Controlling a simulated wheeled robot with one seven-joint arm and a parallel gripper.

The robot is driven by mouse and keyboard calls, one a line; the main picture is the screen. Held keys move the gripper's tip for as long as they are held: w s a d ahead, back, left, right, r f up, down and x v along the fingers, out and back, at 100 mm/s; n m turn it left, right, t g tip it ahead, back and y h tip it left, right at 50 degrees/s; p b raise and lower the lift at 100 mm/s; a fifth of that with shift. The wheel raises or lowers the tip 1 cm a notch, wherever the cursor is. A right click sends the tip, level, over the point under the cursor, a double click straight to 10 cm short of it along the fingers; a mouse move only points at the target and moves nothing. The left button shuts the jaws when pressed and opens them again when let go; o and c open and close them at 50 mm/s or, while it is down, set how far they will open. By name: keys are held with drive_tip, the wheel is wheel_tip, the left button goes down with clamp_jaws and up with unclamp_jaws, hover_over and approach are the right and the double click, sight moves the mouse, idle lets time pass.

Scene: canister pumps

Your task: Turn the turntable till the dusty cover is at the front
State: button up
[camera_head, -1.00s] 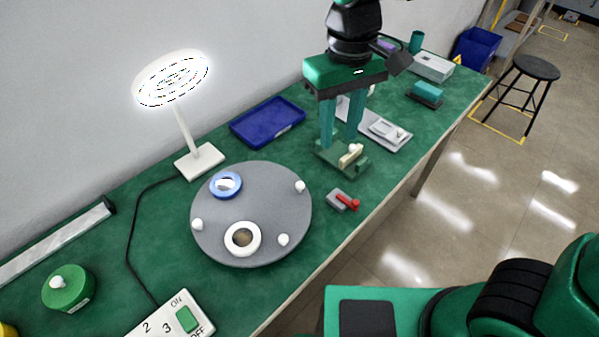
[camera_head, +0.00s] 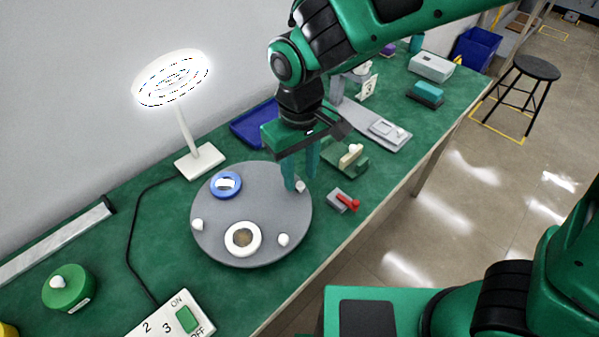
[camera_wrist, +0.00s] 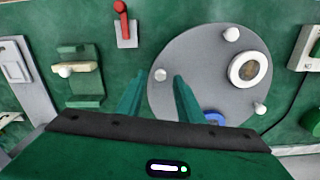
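The grey round turntable (camera_head: 265,208) lies flat on the green bench; it also shows in the wrist view (camera_wrist: 195,45). It carries several white knobs near its rim. A white-ringed cover with a brownish, dusty-looking centre (camera_head: 243,238) sits at its lower part in the head view and at its right in the wrist view (camera_wrist: 249,69). A blue-ringed cover with a pale centre (camera_head: 226,184) sits at the upper left, partly hidden in the wrist view. My gripper (camera_head: 302,178) is open, fingers pointing down at the right-hand knob (camera_head: 300,187), which appears between the fingertips in the wrist view (camera_wrist: 160,75).
A small grey block with a red lever (camera_head: 343,201) is close to the turntable's right. A green fixture (camera_head: 347,160) stands behind it. A white lamp (camera_head: 198,160), blue tray (camera_head: 250,128) and switch box (camera_head: 172,318) surround the turntable. Bare bench lies in front.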

drive_tip(key=shift+f, duration=0.65)
clamp_jaws()
drive_tip(key=shift+w+a, duration=0.1)
drive_tip(key=shift+a, duration=0.05)
